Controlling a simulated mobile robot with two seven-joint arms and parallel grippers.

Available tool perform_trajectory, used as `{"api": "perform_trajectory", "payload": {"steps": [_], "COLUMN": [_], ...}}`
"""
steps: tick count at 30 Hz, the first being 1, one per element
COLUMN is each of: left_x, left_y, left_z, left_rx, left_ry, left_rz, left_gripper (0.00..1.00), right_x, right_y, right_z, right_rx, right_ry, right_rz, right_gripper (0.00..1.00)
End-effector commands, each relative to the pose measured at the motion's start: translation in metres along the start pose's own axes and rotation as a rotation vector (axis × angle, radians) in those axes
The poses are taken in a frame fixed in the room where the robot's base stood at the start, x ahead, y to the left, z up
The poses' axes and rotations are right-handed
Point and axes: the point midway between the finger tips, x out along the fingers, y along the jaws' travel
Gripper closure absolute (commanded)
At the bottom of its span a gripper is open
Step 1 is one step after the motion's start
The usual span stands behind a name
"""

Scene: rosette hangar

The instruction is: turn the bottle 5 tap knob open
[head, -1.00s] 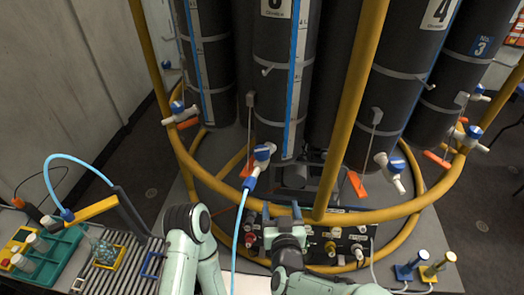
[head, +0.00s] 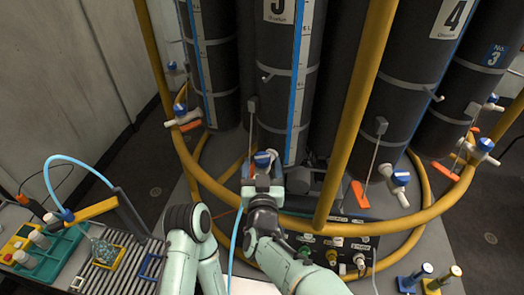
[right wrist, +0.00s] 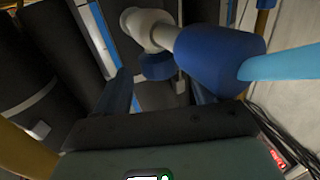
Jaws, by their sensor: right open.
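Bottle 5 (head: 274,48) is a dark cylinder with a white number label, cut off at the top of the head view. Its tap has a blue knob (head: 263,158); my right gripper (head: 262,174) is right in front of it and hides most of the tap. In the right wrist view, the blue knob (right wrist: 157,67) and white tap body (right wrist: 150,29) show ahead of my open right fingers (right wrist: 160,90). The knob appears between the fingertips; I cannot tell whether they touch it. My left arm is folded at the bottom, its gripper out of view.
A blue hose connector (right wrist: 220,60) with a light blue hose (right wrist: 285,64) sits close beside the right fingers. A yellow rail (head: 390,222) and upright post (head: 350,110) surround the bottles. Neighbouring taps (head: 398,180) stand right and left.

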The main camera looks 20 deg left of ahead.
Motion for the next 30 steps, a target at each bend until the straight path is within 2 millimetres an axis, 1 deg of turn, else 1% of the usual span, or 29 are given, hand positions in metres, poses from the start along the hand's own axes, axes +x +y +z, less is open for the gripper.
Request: {"api": "perform_trajectory", "payload": {"steps": [1,3,6,9,13,20,21,23,24,25,26,30], "left_x": [-0.004,-0.006,-0.009,-0.011,-0.012,-0.011,-0.011,-0.011,-0.011,-0.011,-0.011,-0.011], "left_y": [0.002,0.003,0.004,0.004,0.005,0.005,0.005,0.005,0.005,0.005,0.005,0.004], "left_z": [-0.001,-0.001,-0.001,-0.002,-0.002,-0.002,-0.002,-0.002,-0.002,-0.002,-0.002,-0.002], "left_rx": [0.001,0.001,0.001,0.002,0.002,0.002,0.002,0.002,0.002,0.002,0.002,0.002], "left_ry": [0.002,0.003,0.004,0.004,0.005,0.005,0.005,0.005,0.005,0.005,0.005,0.004], "left_rz": [0.001,0.001,0.001,0.002,0.002,0.002,0.002,0.002,0.002,0.002,0.002,0.002], "left_gripper": [0.51,0.51,0.51,0.51,0.51,0.51,0.51,0.51,0.51,0.51,0.51,0.51], "right_x": [0.011,0.024,0.037,0.045,0.050,0.051,0.051,0.051,0.051,0.051,0.051,0.051], "right_y": [0.001,0.000,0.000,0.000,0.000,0.000,0.000,0.000,0.000,0.000,0.000,0.000], "right_z": [-0.001,-0.001,-0.001,-0.001,0.000,0.000,0.000,0.000,0.000,0.000,0.000,0.000], "right_rx": [-0.001,0.000,-0.001,0.000,0.001,0.001,0.001,0.001,0.001,0.001,0.001,0.001], "right_ry": [0.000,0.000,0.000,0.000,0.000,-0.001,-0.001,-0.001,-0.001,-0.001,-0.001,-0.001], "right_rz": [0.002,0.001,0.001,0.000,0.000,0.000,0.000,0.000,0.000,0.000,0.000,-0.002], "right_gripper": [0.29,0.29,0.29,0.29,0.29,0.29,0.32,0.51,0.64,0.74,0.80,0.80]}}
